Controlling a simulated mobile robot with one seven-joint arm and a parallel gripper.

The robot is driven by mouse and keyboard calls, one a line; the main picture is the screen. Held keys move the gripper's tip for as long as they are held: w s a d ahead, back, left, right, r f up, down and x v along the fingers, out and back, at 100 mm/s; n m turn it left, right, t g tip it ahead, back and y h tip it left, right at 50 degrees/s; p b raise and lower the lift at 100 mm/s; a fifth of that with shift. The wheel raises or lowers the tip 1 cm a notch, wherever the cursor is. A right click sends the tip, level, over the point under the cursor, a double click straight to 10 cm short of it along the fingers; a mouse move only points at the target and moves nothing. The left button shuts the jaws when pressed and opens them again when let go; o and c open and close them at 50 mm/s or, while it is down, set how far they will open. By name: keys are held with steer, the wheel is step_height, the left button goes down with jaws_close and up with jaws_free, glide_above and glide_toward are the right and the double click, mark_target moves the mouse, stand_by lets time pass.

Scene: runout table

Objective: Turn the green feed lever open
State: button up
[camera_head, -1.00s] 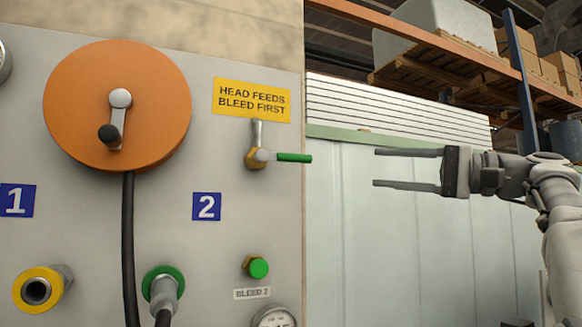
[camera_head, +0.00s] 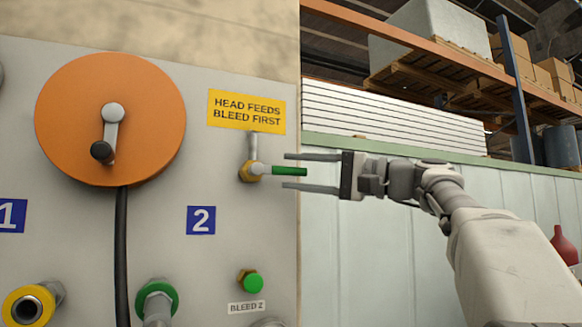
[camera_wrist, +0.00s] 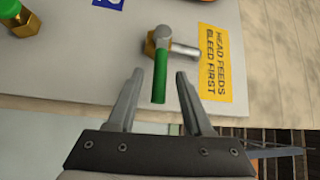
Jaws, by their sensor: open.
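The green feed lever (camera_head: 289,171) sticks out to the right from a brass valve (camera_head: 251,171) on the grey panel, below the yellow "HEAD FEEDS BLEED FIRST" sign (camera_head: 246,111). It lies about level. My gripper (camera_head: 290,171) is open, coming from the right, with one finger above the lever and one below in the head view.
The panel (camera_head: 215,270) carries an orange reel (camera_head: 150,130) with a crank, a black hose (camera_head: 121,250), a blue "2" label (camera_head: 201,220) and a green bleed knob (camera_head: 252,283) below the valve. To the right of the panel edge is free room before a pale wall (camera_head: 375,260).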

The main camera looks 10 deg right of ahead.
steer(key=shift+x, duration=0.75)
jaws_close()
stand_by(0.9)
